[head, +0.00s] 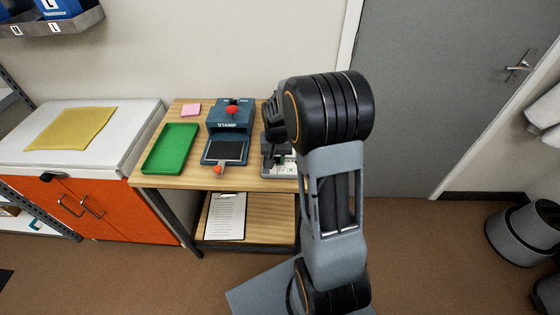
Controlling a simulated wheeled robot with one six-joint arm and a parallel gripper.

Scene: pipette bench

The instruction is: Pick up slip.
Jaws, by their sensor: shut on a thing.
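A small pink slip or pad of slips (191,110) lies flat near the back left of the wooden bench (185,181). My gripper (274,138) is at the bench's right side, low over a grey and white device (277,166), and partly covered by my own arm. It is well to the right of the pink slip. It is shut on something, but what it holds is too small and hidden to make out.
A green tray (170,148) and a blue stamping device (230,120) with red knobs stand on the bench. A clipboard (226,215) lies on the lower shelf. At left, a yellow cloth (71,128) lies on a white-topped orange cabinet (99,209).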

